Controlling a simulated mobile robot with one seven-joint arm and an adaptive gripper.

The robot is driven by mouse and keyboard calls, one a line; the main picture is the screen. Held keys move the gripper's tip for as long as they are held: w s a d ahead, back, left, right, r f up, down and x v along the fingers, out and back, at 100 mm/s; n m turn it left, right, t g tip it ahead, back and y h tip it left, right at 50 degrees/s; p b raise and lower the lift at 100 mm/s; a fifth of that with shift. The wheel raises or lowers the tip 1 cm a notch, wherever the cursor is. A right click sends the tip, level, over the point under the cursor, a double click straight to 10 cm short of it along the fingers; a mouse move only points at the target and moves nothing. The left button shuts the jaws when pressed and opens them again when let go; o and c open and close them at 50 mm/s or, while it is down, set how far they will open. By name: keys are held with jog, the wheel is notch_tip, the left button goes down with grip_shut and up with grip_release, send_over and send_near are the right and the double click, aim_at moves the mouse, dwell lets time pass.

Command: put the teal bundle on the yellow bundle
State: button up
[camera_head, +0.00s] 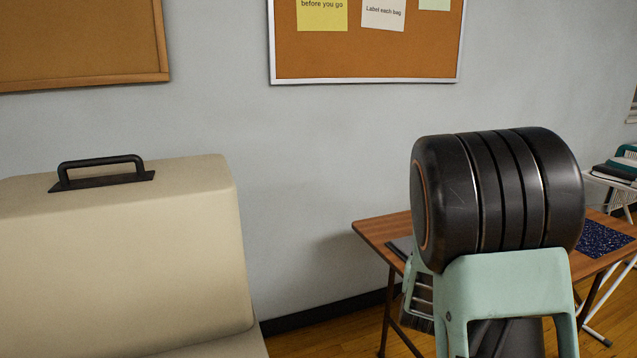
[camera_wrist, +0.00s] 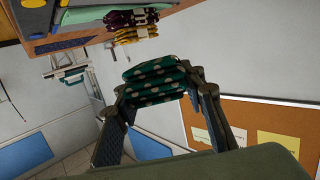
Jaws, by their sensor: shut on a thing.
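The teal bundle (camera_wrist: 155,83), folded cloth with white dots, is in the wrist view, held between the fingers of my gripper (camera_wrist: 159,81). My gripper is shut on it, with the bundle up in the air. The yellow bundle (camera_wrist: 133,36), with a pale band, is at the top of the wrist view by the edge of a wooden surface, apart from the teal one. A dark maroon bundle (camera_wrist: 131,18) with dots is right beside it. The head view shows neither the bundles nor my gripper's fingertips clearly.
A wooden table (camera_head: 381,231) stands at the right in the head view, partly hidden by my arm, with a dark blue speckled item (camera_head: 604,239) on it. A stack of books (camera_head: 617,170) is at the far right. A corkboard (camera_head: 367,50) hangs on the wall.

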jog(key=s+a+n+t+y, duration=0.1)
jog(key=s+a+n+y, duration=0.15)
jog(key=a, duration=0.55)
jog(key=s+a+n+y, duration=0.1)
jog(key=a+n+y, duration=0.1)
jog(key=a+y, duration=0.35)
notch_tip(320, 180, up, 25)
jog(key=a+h+p, duration=0.1)
jog(key=p, duration=2.4)
jog(key=shift+w+h+p, duration=0.15)
jog(key=shift+h+p, duration=0.15)
jog(key=shift+p, duration=0.1)
jog(key=shift+a+r, duration=0.1)
jog(key=shift+a, duration=0.1)
jog(key=shift+w+d, duration=0.1)
jog(key=shift+d, duration=0.1)
